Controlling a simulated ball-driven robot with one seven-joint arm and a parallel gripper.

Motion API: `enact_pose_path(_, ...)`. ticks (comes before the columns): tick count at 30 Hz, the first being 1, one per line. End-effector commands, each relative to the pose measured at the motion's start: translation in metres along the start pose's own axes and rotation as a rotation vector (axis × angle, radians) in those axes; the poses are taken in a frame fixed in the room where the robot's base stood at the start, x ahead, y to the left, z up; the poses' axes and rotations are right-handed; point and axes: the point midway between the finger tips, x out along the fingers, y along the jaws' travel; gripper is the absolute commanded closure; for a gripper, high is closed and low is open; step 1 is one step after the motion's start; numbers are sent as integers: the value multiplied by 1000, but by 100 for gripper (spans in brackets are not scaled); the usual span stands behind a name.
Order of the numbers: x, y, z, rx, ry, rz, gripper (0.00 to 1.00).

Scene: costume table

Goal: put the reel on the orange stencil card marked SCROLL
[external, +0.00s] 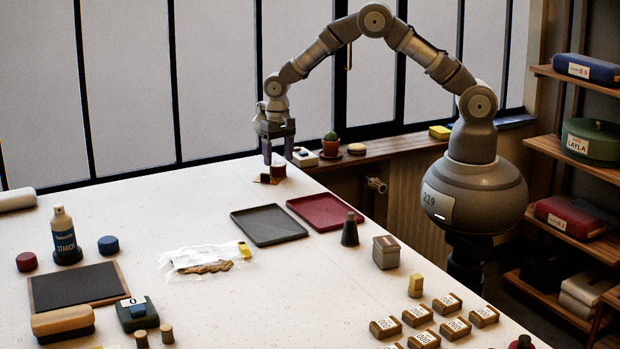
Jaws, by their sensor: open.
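My gripper (278,159) points down over the far corner of the white table, with its two fingers apart. A small dark red round thing (278,171), which looks like the reel, stands just below and between the fingertips. From here I cannot tell whether the fingers touch it. An orange-brown card (257,181) lies flat at its left and partly under a small dark piece; its marking is too small to read. I cannot tell whether the reel rests on the card or beside it.
A grey tray (269,225) and a red tray (326,212) lie nearer on the table, with a dark cone (350,230) beside them. A plastic bag (205,258) lies mid-table. A windowsill with a potted cactus (331,145) is behind. The table left of my gripper is clear.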

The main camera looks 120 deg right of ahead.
Motion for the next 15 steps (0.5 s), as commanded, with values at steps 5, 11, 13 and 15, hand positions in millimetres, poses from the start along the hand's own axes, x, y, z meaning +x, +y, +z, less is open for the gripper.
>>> enact_pose_path(5,-47,0,0,0,3,-2,31)
enact_pose_path(11,-78,0,0,0,2,-1,31)
enact_pose_path(13,-84,0,0,0,2,-1,31)
enact_pose_path(15,-86,0,0,0,1,-1,31)
